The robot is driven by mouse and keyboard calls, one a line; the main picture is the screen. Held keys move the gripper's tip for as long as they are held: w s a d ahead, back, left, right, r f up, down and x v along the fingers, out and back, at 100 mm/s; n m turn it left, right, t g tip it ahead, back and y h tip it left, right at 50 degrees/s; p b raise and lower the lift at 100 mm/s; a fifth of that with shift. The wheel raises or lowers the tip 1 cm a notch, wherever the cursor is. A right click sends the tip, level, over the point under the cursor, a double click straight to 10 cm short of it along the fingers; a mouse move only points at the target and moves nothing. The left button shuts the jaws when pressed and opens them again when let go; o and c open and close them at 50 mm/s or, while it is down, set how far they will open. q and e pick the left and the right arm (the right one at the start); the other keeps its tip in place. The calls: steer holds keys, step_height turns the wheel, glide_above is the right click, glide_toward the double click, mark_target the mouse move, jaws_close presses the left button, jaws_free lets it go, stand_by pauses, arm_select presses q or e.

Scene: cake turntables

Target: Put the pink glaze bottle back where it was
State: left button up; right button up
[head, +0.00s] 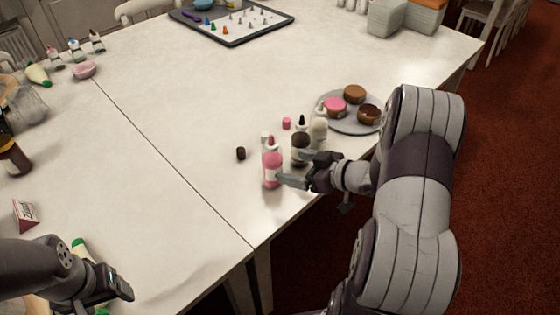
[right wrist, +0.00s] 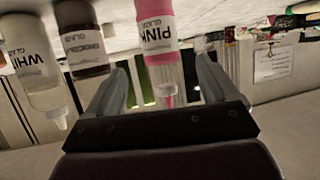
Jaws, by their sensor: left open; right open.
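The pink glaze bottle (head: 272,168) stands upright on the white table near its front edge. My right gripper (head: 293,170) is open beside it, with its fingers pointing at the bottle. In the right wrist view, which looks upside down, the pink bottle (right wrist: 158,48) with its "PINK GLAZE" label appears between the two open fingers (right wrist: 160,90). I cannot tell whether the fingers touch it. My left gripper (head: 118,286) is open and empty at the lower left.
A dark glaze bottle (head: 300,150) and a white glaze bottle (head: 318,133) stand close behind the pink one. Small caps lie nearby, one pink (head: 286,124) and one dark (head: 240,153). A grey plate (head: 335,123) holds three round cakes. The table's middle is clear.

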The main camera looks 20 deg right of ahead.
steer(key=s+a+r+m+g+h, duration=0.1)
steer(key=s+a+m+g+h, duration=0.5)
steer(key=s+a+g, duration=0.4)
steer(key=s+h, duration=0.1)
steer(key=s, duration=0.3)
steer(key=shift+a+r, duration=0.1)
steer(key=shift+r, duration=0.05)
step_height(320, 180, up, 10)
steer(key=p, duration=1)
steer(key=shift+p, duration=0.3)
